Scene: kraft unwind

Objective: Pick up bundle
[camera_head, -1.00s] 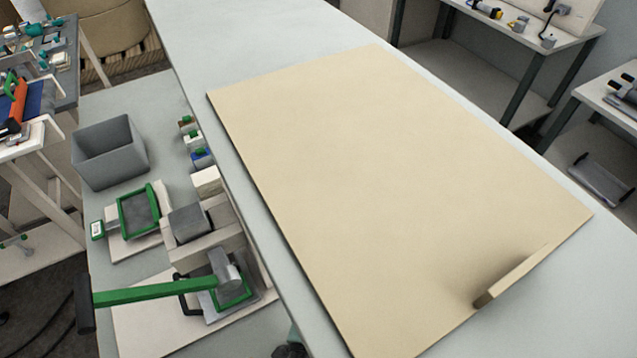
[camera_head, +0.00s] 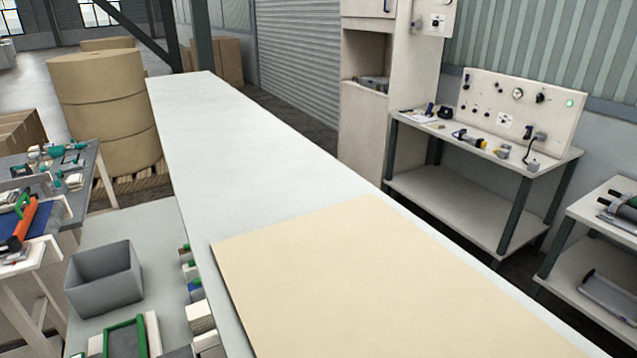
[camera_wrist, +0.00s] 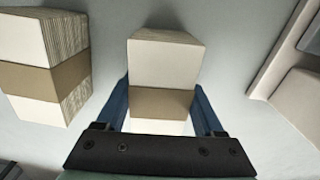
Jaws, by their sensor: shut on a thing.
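In the wrist view, a bundle (camera_wrist: 163,66) of white sheets with a brown paper band sits between the two blue fingers of my gripper (camera_wrist: 162,100). The fingers are shut on its sides, around the banded part. The fingers hide part of its sides, and the dark gripper body covers its near end. A second banded bundle (camera_wrist: 42,50) stands to the left, apart from my gripper. In the head view, neither my gripper nor the bundles can be made out.
A large tan sheet (camera_head: 370,285) lies on the long pale table (camera_head: 250,160). A grey open bin (camera_head: 105,278) and a green-framed tool (camera_head: 125,338) are on the lower bench at left. In the wrist view, a pale raised edge (camera_wrist: 285,50) stands close on the right.

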